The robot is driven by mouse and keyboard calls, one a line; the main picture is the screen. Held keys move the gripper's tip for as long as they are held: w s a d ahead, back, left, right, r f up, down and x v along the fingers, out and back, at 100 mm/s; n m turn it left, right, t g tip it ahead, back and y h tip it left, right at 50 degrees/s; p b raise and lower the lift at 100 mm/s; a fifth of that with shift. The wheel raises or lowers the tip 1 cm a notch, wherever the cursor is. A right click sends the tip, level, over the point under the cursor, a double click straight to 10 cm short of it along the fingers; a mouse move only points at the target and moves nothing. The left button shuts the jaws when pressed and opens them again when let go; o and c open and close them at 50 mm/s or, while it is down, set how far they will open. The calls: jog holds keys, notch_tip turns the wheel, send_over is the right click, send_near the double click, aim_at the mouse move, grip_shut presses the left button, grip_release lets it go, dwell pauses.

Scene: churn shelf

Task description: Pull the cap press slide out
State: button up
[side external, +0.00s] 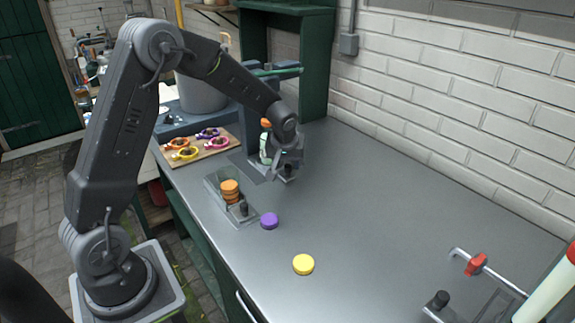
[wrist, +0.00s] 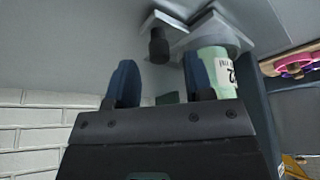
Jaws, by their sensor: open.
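The cap press (side external: 262,100) is a dark column at the back. A green-and-white bottle (side external: 265,150) with an orange cap stands at its foot; in the wrist view the bottle (wrist: 216,72) stands on a grey slide plate (wrist: 213,30). The slide carries a black knob (side external: 288,172), also seen in the wrist view (wrist: 158,46). My gripper (side external: 290,160) is open at the slide. In the wrist view its dark blue fingers (wrist: 160,80) lie either side of the knob's line, with the knob ahead of the tips. Nothing is held. My gripper partly hides the slide in the side view.
A clear holder with stacked orange caps (side external: 230,187) and its own black knob (side external: 244,209) stands left. A purple cap (side external: 269,221) and yellow cap (side external: 303,264) lie on the bench. A wooden board (side external: 207,153) holds colourful rings. The bench's right middle is clear.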

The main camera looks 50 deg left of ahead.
jog(key=shift+x, duration=1.1)
grip_shut()
